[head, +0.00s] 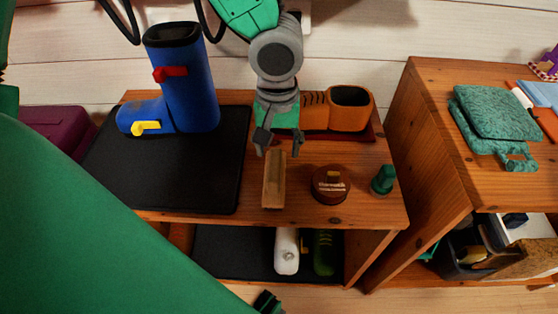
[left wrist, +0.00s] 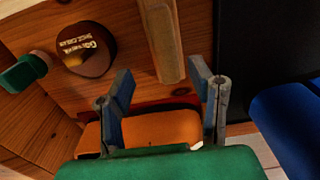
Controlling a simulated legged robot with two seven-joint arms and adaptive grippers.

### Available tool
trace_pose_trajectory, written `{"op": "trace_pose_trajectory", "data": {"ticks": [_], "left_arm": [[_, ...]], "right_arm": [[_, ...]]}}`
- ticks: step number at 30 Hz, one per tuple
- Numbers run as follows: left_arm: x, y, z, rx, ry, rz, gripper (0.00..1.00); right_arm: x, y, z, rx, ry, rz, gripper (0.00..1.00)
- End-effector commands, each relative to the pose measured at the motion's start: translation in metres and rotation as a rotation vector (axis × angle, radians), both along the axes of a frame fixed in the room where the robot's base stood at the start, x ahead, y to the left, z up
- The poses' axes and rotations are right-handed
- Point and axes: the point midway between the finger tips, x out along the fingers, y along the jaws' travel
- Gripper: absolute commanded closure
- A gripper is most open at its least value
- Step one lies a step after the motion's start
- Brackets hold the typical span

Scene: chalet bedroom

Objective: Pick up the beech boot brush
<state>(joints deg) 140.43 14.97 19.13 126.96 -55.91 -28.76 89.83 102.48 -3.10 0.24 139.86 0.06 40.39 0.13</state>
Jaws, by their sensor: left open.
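The beech boot brush (head: 273,180), a long pale wooden block, lies on the wooden bench top near its front edge, its length running front to back. It also shows in the left wrist view (left wrist: 162,38) at the top middle. My left gripper (head: 279,147) is open, pointing down just behind and above the brush's far end. In the left wrist view its two fingers (left wrist: 161,82) are spread, with the brush's near end just beyond the gap between them. Nothing is held. The brush's underside is hidden. My right gripper is not clearly seen.
Right of the brush are a round brown tin (head: 330,187) and a small green object (head: 383,180). A brown boot (head: 348,112) stands behind, partly hidden by my gripper. A blue boot (head: 190,85) stands on a black mat (head: 185,185) to the left. Shoes sit on the shelf below.

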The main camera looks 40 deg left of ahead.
Motion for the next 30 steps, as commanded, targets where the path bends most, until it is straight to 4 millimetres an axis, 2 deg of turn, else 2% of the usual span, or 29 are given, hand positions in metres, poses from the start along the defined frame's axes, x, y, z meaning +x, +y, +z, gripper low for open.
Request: {"op": "trace_pose_trajectory", "data": {"ticks": [1, 7, 15, 24, 26, 28, 29, 30], "left_arm": [[0.0, 0.001, -0.007, -0.001, 0.002, 0.002, 0.52], [-0.002, 0.0, -0.02, -0.003, 0.001, 0.001, 0.52], [-0.004, -0.003, -0.059, 0.001, 0.003, 0.0, 0.52], [-0.004, -0.001, -0.062, -0.002, -0.001, 0.001, 0.52], [-0.004, -0.001, -0.062, -0.002, 0.0, 0.001, 0.69], [-0.004, 0.0, -0.062, -0.002, 0.0, 0.001, 0.94], [-0.004, 0.0, -0.062, -0.002, 0.0, 0.001, 1.0], [-0.004, -0.001, -0.062, -0.002, 0.0, 0.001, 1.0]], "right_arm": [[0.0, 0.0, -0.003, 0.0, 0.0, 0.0, 0.6], [0.0, 0.0, -0.008, 0.001, -0.001, 0.001, 0.6], [0.0, 0.001, -0.025, 0.001, -0.001, 0.001, 0.6], [0.0, 0.0, -0.026, 0.0, -0.001, 0.0, 0.6], [0.0, 0.0, -0.026, 0.0, -0.001, 0.0, 0.6], [0.0, 0.0, -0.026, 0.0, -0.001, 0.0, 0.6], [0.0, 0.0, -0.026, 0.0, -0.001, 0.001, 0.6], [0.0, 0.0, -0.026, 0.0, -0.001, 0.001, 0.6]]}}
